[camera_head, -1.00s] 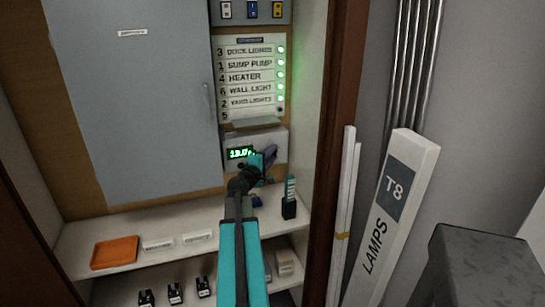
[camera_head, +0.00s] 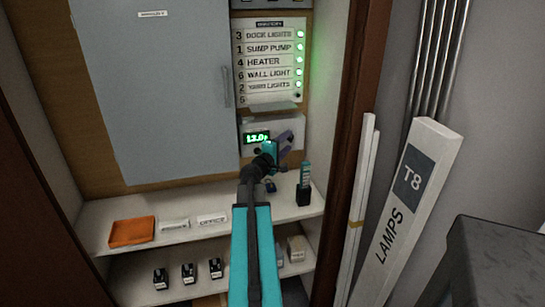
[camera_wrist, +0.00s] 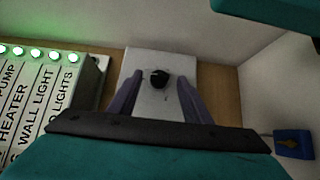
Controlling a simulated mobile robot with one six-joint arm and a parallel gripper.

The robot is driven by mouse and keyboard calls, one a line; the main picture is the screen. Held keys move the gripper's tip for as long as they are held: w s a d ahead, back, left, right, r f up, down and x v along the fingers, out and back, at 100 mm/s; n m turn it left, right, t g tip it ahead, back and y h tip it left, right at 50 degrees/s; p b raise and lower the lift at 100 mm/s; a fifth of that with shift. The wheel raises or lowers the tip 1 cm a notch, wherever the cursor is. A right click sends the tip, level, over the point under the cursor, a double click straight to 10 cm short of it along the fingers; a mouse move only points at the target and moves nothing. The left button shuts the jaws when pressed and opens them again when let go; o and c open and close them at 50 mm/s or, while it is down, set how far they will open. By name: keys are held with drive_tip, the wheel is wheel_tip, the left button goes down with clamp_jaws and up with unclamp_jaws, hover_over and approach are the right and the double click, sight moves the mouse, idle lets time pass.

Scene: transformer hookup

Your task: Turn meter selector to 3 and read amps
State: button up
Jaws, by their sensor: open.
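The meter is a white box (camera_head: 262,122) on the back board, below the circuit list, with a green-lit display (camera_head: 257,137) that seems to read about 13.0, blurred. My gripper (camera_head: 286,140) is at the meter, just right of the display. The knob's position number cannot be read. My gripper hides it in the head view.
The circuit list (camera_head: 268,65) has several green lamps lit; the bottom row is dark. Below are a shelf with an orange tray (camera_head: 132,231), label cards, and a dark holder (camera_head: 303,195). A grey door (camera_head: 150,90) stands left; a LAMPS box (camera_head: 405,205) leans right.

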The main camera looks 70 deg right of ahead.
drive_tip(key=w+a+p, duration=0.1)
drive_tip(key=a+p, duration=0.1)
drive_tip(key=a, duration=0.7)
drive_tip(key=shift+r+p, duration=0.15)
drive_tip(key=shift+p, duration=0.15)
drive_tip(key=a+p, duration=0.1)
drive_tip(key=p, duration=0.7)
drive_tip(key=shift+w, duration=0.1)
drive_tip(key=a+p, duration=0.1)
drive_tip(key=p, duration=0.5)
drive_tip(key=shift+a+p, duration=0.25)
drive_tip(key=shift+p, duration=0.05)
drive_tip(key=shift+a+p, duration=0.2)
drive_tip(key=shift+p, duration=0.4)
drive_tip(key=shift+f, duration=0.25)
